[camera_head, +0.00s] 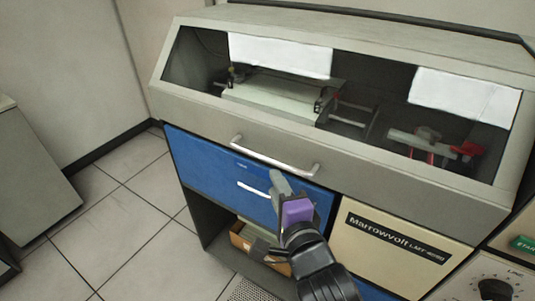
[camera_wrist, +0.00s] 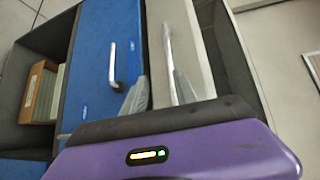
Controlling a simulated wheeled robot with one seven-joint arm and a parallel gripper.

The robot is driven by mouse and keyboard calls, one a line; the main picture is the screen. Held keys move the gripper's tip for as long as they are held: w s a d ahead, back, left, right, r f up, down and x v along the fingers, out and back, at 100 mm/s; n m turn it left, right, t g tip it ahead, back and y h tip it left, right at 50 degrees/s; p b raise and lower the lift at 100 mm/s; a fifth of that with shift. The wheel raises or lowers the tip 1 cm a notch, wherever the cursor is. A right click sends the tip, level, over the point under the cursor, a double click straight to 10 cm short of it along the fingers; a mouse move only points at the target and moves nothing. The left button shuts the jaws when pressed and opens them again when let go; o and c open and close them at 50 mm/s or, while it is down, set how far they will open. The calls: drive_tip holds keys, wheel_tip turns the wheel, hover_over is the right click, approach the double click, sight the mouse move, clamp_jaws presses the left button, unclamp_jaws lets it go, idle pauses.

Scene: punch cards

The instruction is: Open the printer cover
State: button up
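The printer cover (camera_head: 400,183) is a grey lid with a long window, and it is down. A silver bar handle (camera_head: 270,158) runs along its front face. It also shows in the wrist view (camera_wrist: 168,48), running down to my right finger. My gripper (camera_head: 277,178), with a purple body, is just below and in front of the handle's middle. In the wrist view my gripper (camera_wrist: 160,76) has its two grey fingers apart, with nothing clearly held. The handle's lower end lies close beside the right finger; I cannot tell whether they touch.
Below the cover is a blue drawer (camera_head: 205,165) with its own silver handle (camera_head: 254,190). An open shelf below holds a cardboard box of cards (camera_head: 240,237). A cream labelled panel (camera_head: 375,255) and a dial panel (camera_head: 490,285) are at right. Tiled floor (camera_head: 125,225) is free at left.

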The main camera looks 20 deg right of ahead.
sight(267, 161)
drive_tip(key=shift+m, duration=0.5)
drive_tip(key=w, duration=0.3)
drive_tip(key=w+d+p, duration=0.1)
drive_tip(key=w, duration=0.5)
drive_tip(key=shift+d+r+p, duration=0.15)
drive_tip(key=shift+r+p, duration=0.2)
drive_tip(key=shift+p, duration=0.05)
drive_tip(key=shift+s, duration=0.1)
clamp_jaws()
idle(0.4)
